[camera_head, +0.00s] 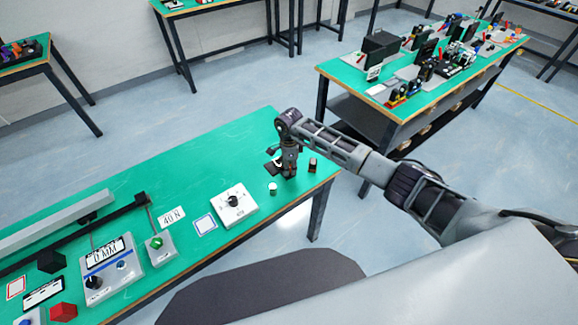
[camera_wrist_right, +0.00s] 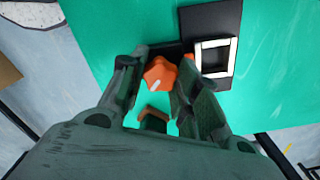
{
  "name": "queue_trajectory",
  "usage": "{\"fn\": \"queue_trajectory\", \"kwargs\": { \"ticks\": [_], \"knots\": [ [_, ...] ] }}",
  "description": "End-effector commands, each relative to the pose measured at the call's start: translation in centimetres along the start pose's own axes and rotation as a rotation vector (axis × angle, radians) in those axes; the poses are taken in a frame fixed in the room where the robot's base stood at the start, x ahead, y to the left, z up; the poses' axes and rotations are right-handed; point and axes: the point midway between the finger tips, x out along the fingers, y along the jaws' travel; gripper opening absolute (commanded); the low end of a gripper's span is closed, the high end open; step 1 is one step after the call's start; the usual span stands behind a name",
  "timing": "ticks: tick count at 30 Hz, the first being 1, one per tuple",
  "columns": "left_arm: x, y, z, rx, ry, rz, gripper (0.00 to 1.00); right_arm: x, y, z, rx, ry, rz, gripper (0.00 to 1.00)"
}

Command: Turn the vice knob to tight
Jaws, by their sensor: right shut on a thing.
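The vice knob (camera_wrist_right: 158,76) is orange and lobed, with a pale mark on it. In the right wrist view it sits between the fingertips of my right gripper (camera_wrist_right: 160,82), which is shut on it. The black vice (camera_wrist_right: 228,18) lies beside the knob on the green table, with a white-framed dark square on it. In the head view my right gripper (camera_head: 289,172) points down at the table's far right end. There it hides the knob, and part of the dark vice (camera_head: 271,168) shows to its left. My left gripper is in neither view.
A small dark block (camera_head: 312,165) and a small white-topped cylinder (camera_head: 272,188) stand close to my right gripper. A white box with a black dial (camera_head: 233,205) is further left on the green table (camera_head: 200,170). A cluttered second table (camera_head: 345,75) stands behind.

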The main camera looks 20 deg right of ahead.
Motion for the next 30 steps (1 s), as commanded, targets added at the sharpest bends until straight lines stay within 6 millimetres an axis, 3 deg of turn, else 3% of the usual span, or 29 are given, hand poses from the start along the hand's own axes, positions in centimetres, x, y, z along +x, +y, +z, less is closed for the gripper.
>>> {"fn": "queue_trajectory", "kwargs": {
  "ticks": [14,30],
  "knots": [
    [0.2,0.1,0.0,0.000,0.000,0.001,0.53,-0.1,-0.1,0.0,0.068,0.000,-0.002,0.08],
    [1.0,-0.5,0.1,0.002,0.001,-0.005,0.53,0.0,-0.1,0.0,0.389,0.000,-0.002,0.08]
  ]
}}
